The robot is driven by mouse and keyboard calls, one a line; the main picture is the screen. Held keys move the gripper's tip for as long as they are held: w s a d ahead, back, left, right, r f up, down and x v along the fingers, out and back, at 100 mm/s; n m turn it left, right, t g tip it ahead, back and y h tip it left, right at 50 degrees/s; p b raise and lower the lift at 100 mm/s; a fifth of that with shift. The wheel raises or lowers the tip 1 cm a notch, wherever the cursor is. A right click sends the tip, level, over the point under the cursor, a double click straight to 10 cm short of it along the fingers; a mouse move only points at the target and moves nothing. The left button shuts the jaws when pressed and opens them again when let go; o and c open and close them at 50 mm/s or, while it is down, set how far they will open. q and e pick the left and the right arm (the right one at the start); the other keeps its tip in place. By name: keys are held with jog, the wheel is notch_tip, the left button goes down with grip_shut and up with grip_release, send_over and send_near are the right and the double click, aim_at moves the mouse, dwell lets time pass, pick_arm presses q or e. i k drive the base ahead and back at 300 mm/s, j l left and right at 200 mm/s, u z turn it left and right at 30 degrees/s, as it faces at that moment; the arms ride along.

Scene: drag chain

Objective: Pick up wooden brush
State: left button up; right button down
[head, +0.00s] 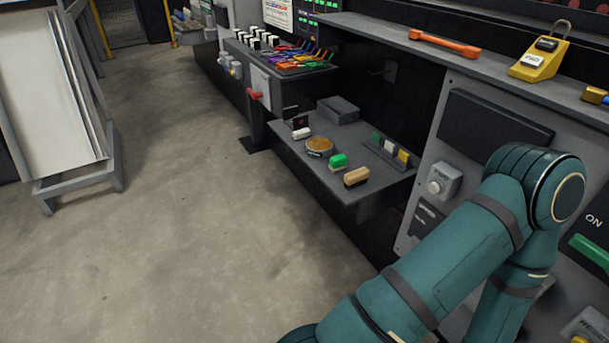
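A small tan block with a darker underside, which looks like the wooden brush (356,176), lies near the front right edge of a low grey shelf (345,191) in the head view. A green-topped block (338,160) lies just left of it. Both look free of any contact with me. My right arm comes in from the lower right, its teal links bent in front of the panel. Neither gripper shows in this view, so their openings are hidden.
On the shelf are a round tan-topped item (319,146), a dark box (338,109) and small coloured blocks (389,146). An upper ledge carries an orange tool (443,43) and a yellow padlock-like item (540,60). Open concrete floor (200,200) lies left.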

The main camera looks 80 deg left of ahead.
aim_at(355, 178)
jog(key=u, duration=2.25)
